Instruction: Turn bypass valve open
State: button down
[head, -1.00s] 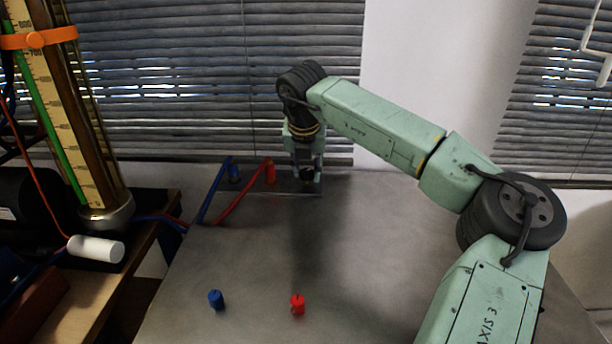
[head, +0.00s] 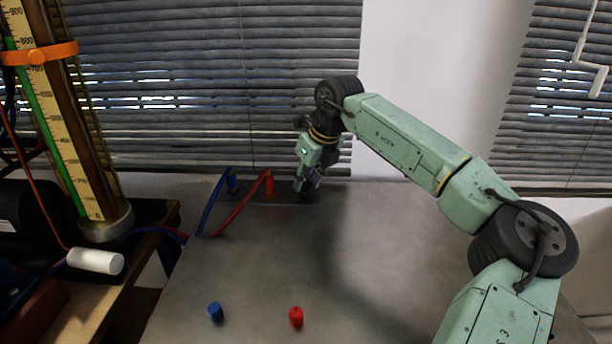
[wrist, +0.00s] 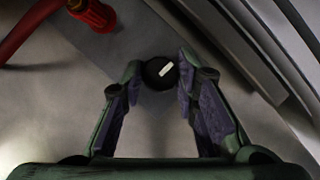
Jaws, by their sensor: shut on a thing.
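The bypass valve knob (wrist: 154,79) is a round black knob with a white mark on top, seen from above in the wrist view. The mark slants, rising to the right. My gripper (wrist: 160,68) has its two fingertips on either side of the knob and is shut on it. In the head view my gripper (head: 306,186) is tilted and low at the right end of the dark plate (head: 284,193). The knob itself is mostly hidden there by the fingers.
A red fitting (head: 268,183) and a blue fitting (head: 232,182) with hoses stand left of my gripper. A blue cap (head: 215,312) and a red cap (head: 296,317) stand at the table's front. A gauge column (head: 70,130) is at left. The table's middle is clear.

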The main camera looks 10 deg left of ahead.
jog(key=shift+n, duration=0.3)
dwell(0.4)
jog(key=c, duration=1.2)
grip_release()
jog(key=shift+c, duration=0.2)
jog(key=v, duration=1.2)
jog(key=shift+d, duration=0.15)
